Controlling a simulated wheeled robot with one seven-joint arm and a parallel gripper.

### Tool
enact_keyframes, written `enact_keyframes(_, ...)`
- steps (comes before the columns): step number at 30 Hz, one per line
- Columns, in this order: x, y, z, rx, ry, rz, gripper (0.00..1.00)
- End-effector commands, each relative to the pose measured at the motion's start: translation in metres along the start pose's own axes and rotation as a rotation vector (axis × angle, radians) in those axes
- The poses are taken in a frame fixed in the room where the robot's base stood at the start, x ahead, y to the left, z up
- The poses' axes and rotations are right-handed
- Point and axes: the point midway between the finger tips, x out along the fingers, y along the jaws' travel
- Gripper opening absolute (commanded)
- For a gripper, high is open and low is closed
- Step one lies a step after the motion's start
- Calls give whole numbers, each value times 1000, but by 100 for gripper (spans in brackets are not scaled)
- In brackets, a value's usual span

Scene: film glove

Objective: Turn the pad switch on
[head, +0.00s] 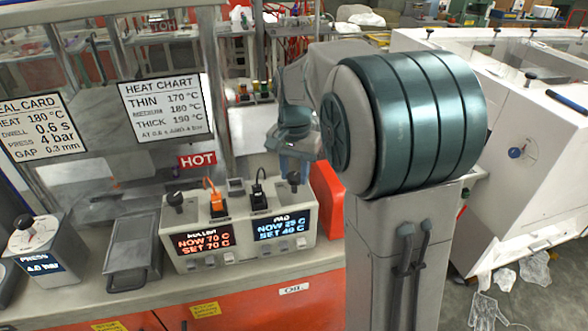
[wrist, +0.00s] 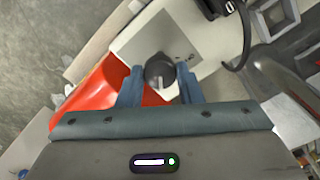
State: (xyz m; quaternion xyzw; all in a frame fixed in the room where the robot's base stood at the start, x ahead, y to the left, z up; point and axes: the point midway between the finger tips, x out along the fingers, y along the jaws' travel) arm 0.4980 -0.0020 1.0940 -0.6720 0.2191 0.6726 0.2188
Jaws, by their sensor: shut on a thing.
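The two-channel heater controller (head: 240,258) stands on the bench, with a ROLLER display (head: 205,240) in orange on the left and a PAD display (head: 281,226) in blue on the right. The pad display seems to read now 25 C, set 40 C. The dark round pad switch (head: 293,180) sits on top at the right end; in the wrist view the switch (wrist: 160,72) shows a pale mark. My gripper (head: 292,168) is over it from above. In the wrist view my gripper (wrist: 159,80) has its blue fingers shut on the switch's two sides.
A matching roller knob (head: 175,201) stands at the left end. An orange plug (head: 216,199) and a black plug (head: 259,193) with cords rise between. A red-orange part (head: 328,200) stands close at the right. A grey tray (head: 132,250) and press box (head: 45,250) are left.

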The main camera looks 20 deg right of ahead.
Motion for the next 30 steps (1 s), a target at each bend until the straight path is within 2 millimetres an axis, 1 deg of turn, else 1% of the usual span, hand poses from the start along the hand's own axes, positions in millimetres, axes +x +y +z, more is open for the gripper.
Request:
enact_keyframes(3,-1,0,0,65,2,-2,9)
enact_keyframes(10,-1,0,0,145,2,-2,9)
enact_keyframes(27,-1,0,0,172,2,-3,9)
enact_keyframes(28,-1,0,0,172,2,-3,41)
enact_keyframes(29,-1,0,0,172,2,-3,49)
enact_keyframes(30,-1,0,0,172,2,-3,54)
